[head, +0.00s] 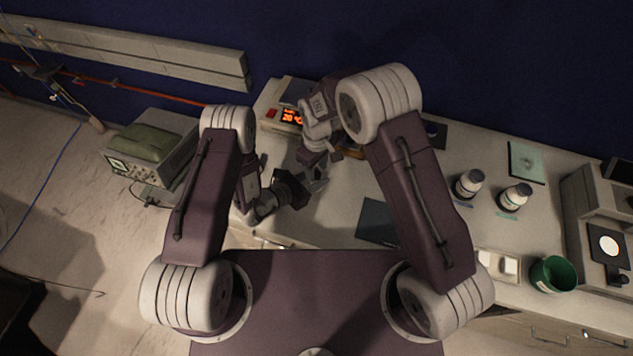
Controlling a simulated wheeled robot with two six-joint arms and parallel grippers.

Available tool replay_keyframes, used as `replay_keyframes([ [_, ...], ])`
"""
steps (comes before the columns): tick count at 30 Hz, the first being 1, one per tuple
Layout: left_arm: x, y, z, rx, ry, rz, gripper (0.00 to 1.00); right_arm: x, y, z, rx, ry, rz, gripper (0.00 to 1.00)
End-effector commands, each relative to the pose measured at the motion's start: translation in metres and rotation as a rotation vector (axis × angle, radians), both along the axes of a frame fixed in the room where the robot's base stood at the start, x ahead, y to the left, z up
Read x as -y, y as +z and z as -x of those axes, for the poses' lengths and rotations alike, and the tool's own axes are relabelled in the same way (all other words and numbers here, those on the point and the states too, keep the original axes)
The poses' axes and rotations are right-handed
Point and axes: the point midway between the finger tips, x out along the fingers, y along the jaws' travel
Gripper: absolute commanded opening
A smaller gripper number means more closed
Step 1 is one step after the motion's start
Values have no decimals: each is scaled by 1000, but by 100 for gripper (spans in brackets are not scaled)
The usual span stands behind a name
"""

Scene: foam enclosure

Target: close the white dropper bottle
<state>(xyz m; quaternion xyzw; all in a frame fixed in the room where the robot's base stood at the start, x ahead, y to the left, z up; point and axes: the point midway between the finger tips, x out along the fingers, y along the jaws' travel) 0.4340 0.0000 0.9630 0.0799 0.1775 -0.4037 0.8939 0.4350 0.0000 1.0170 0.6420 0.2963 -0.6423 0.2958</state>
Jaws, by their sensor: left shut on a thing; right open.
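My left gripper (308,183) reaches in from the left, low over the middle of the bench. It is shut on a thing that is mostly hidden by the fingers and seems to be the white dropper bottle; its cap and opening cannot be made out. My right gripper (322,158) points down just above and behind the left one, close to it. It is open, with nothing seen between its fingers. Two dark-labelled bottles with white tops, a left one (469,183) and a right one (515,196), stand upright on the right of the bench.
A device with a red lit display (290,116) stands just behind my grippers. A dark flat mat (379,222) lies to their right. A green cup (554,274), a white tray (497,265) and a grey instrument (595,215) are at the right. A green-topped scope (150,150) stands at left.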

Motion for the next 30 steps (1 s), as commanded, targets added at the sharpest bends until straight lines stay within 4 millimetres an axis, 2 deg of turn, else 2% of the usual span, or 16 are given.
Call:
replay_keyframes([
  [6,0,0,0,0,0,0,0,0,-17,0,0,0,0,41],
  [14,0,0,0,-1,0,-1,0,0,-18,0,1,0,-1,41],
  [15,0,0,0,-1,0,-1,0,0,-18,0,1,0,-1,35],
  [19,0,0,0,-1,0,-1,0,0,-18,0,1,0,-1,0],
  [25,0,0,0,-1,0,-1,0,0,-18,0,1,-31,-1,0],
  [30,0,0,0,0,0,0,0,0,-18,0,1,-255,-1,0],
])
